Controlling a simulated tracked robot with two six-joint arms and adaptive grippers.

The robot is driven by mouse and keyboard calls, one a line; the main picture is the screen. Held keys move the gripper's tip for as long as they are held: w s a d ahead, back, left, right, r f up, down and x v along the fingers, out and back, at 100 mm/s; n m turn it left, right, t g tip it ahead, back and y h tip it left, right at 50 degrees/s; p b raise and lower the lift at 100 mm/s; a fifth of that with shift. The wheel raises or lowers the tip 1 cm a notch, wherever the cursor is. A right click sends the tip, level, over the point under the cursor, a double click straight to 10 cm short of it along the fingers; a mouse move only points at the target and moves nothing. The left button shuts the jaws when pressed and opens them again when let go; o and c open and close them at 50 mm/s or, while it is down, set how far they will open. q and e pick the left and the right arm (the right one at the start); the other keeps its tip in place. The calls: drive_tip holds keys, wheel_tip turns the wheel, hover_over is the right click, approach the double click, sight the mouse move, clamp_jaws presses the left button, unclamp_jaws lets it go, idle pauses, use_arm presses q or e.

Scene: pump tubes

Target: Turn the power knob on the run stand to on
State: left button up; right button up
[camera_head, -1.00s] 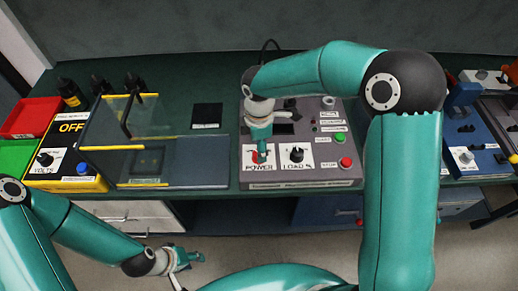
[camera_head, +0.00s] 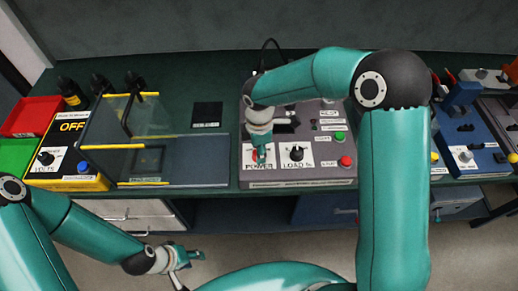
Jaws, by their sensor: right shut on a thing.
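The run stand (camera_head: 320,172) is a grey panel at the middle of the bench. Its power knob is red on a white label marked POWER (camera_head: 258,168), mostly hidden by my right gripper (camera_head: 260,158). My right gripper points down from above and is shut on the power knob. The knob's exact angle is hidden. My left gripper (camera_head: 190,256) hangs low in front of the bench, away from the stand; its jaws are too small to read clearly.
Beside the power knob is a black load knob (camera_head: 296,153), with a red button (camera_head: 345,161) and a green button (camera_head: 340,136) to its right. A clear guard box (camera_head: 150,125) and a yellow-black tester (camera_head: 62,165) stand left. A blue fixture (camera_head: 470,140) stands right.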

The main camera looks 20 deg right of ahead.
drive_tip(key=m+b, duration=0.3)
drive_tip(key=m, duration=0.1)
drive_tip(key=shift+f, duration=0.1)
drive_tip(key=m+b, duration=0.2)
drive_tip(key=m, duration=0.2)
drive_tip(key=shift+w+m+b, duration=0.1)
drive_tip(key=shift+m+b, duration=0.2)
drive_tip(key=shift+b, duration=0.1)
drive_tip(key=m+b, duration=0.2)
drive_tip(key=m, duration=0.2)
drive_tip(key=shift+m, duration=0.3)
drive_tip(key=m, duration=0.2)
drive_tip(key=m+b, duration=0.1)
drive_tip(key=m, duration=0.1)
drive_tip(key=shift+r+m+b, duration=0.2)
drive_tip(key=shift+m+b, duration=0.1)
drive_tip(key=shift+m, duration=0.1)
drive_tip(key=o, duration=1.2)
drive_tip(key=shift+c, duration=0.2)
